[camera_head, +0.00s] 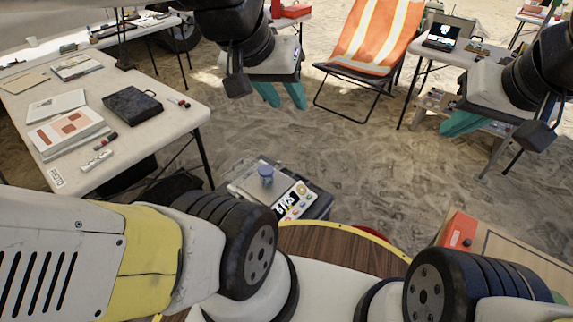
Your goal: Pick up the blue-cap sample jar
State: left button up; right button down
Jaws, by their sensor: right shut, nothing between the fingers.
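The blue-cap sample jar (266,176) stands upright on the plate of a scale (297,200) with a lit display, low in the middle of the head view. My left gripper (281,96) hangs above and beyond the jar in the picture, well apart from it. Its two teal fingers are spread with a gap between them, and nothing is seen in it. My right gripper (462,123) is at the right, far from the jar, with its teal fingers together and empty.
A white table (180,125) at the left carries papers, a black case (132,104) and small items. An orange striped chair (370,35) stands at the back. A red-and-tan box (462,232) is at the lower right. Sand lies open in the middle.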

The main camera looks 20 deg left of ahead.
aim_at(266, 183)
jog(key=l+u, duration=0.1)
jog(key=u, duration=0.4)
jog(key=i+l+u, duration=0.1)
jog(key=u, duration=0.4)
jog(key=l+u, duration=0.15)
jog(key=u, duration=0.35)
jog(key=l+u, duration=0.1)
jog(key=u, duration=0.4)
